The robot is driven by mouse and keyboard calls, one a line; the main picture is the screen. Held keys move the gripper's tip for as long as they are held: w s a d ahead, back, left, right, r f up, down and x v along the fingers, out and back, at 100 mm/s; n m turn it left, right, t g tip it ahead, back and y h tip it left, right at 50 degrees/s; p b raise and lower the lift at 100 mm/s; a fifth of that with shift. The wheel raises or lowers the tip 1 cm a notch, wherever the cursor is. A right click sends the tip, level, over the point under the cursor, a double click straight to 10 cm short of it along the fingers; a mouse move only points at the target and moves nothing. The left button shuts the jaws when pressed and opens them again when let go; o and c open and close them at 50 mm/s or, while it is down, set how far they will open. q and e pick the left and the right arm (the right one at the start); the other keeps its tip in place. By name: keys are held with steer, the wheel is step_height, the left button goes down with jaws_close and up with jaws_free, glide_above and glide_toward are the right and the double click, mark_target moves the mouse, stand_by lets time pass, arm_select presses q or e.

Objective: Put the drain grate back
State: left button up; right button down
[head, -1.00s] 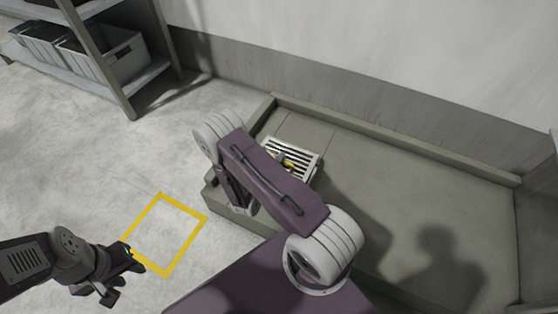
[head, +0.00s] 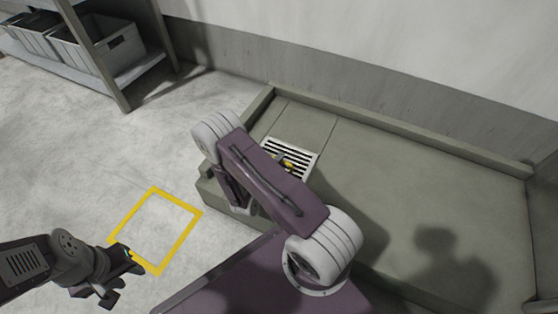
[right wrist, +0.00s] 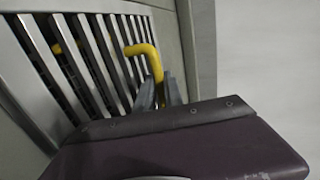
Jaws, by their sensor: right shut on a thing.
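The drain grate (head: 301,146) is a pale metal square with dark slots, over the grey-green floor basin near its back left part. A yellow hooked handle (right wrist: 143,49) rises from its slats in the right wrist view. My right gripper (right wrist: 161,92) is shut on the lower part of this handle; in the head view my right arm hides most of it. The grate looks nearly level with the basin floor, but I cannot tell whether it is seated. The drain opening is not visible. My left gripper (head: 124,286) is open and empty above the floor at lower left.
The low basin (head: 420,190) has a raised rim, with the wall behind it. A yellow outlined square (head: 184,234) on the floor beside my left gripper is empty. A shelf (head: 98,62) with grey bins (head: 105,45) stands at back left.

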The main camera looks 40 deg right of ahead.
steer(key=shift+f, duration=0.45)
steer(key=c, duration=1.4)
jaws_free()
steer(key=shift+o, duration=0.2)
steer(key=shift+f, duration=0.15)
steer(key=p+v, duration=0.4)
steer(key=v, duration=0.1)
steer(key=p+v, duration=0.2)
steer(key=v, duration=0.1)
steer(key=shift+a+r, duration=0.2)
steer(key=shift+r, duration=0.2)
steer(key=shift+s+a+f+p, duration=0.1)
steer(key=shift+s+a+p, duration=0.1)
steer(key=shift+a+p, duration=0.1)
